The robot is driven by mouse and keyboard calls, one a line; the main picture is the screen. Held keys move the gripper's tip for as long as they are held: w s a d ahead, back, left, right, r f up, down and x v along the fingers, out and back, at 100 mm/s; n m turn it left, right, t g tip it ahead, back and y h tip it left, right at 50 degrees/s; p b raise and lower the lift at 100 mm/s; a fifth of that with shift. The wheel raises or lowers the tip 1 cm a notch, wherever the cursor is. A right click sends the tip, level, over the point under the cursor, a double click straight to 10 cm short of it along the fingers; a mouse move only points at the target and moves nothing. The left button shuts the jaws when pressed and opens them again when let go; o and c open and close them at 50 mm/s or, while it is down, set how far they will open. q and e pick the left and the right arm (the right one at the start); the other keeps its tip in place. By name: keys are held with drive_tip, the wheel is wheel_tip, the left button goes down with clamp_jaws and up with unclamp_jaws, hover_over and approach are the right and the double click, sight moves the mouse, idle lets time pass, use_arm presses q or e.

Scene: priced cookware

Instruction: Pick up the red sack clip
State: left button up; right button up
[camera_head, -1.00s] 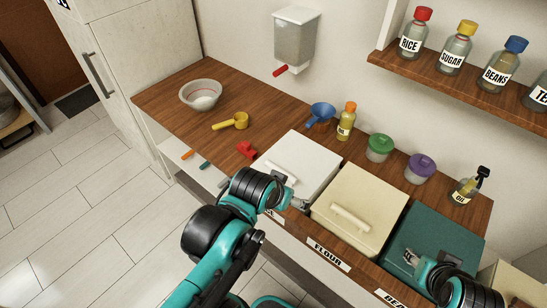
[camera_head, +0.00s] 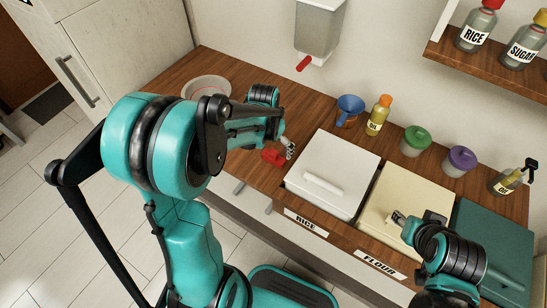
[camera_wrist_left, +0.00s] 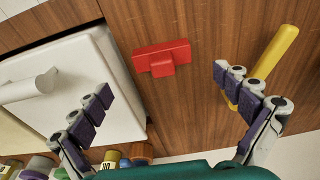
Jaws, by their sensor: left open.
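The red sack clip (camera_head: 273,156) lies on the wooden counter, left of the white rice bin. In the left wrist view the clip (camera_wrist_left: 162,57) is a red bar with a short tab, flat on the wood. My left gripper (camera_head: 289,149) is just beside and above the clip in the head view. In the left wrist view my left gripper (camera_wrist_left: 162,82) is open and empty, its fingers spread wide, with the clip ahead between their lines. My right gripper (camera_head: 398,217) is over the cream flour bin; whether its fingers are open is too small to tell.
The white rice bin (camera_head: 333,172) stands close to the clip. A yellow scoop (camera_wrist_left: 270,62) lies on the clip's other side, near one left finger. A bowl (camera_head: 207,83), blue funnel (camera_head: 350,104) and oil bottle (camera_head: 378,114) stand farther back.

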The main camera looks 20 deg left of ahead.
sight(274, 152)
use_arm(q)
drive_tip(key=f+b, duration=0.1)
drive_tip(key=f, duration=0.1)
drive_tip(key=w+f+b, duration=0.1)
drive_tip(key=f, duration=0.2)
drive_tip(key=shift+w+a+f+b, duration=0.1)
drive_tip(key=shift+f+b, duration=0.05)
drive_tip(key=shift+b, duration=0.15)
drive_tip(key=c, duration=1.2)
drive_tip(key=shift+c, duration=0.8)
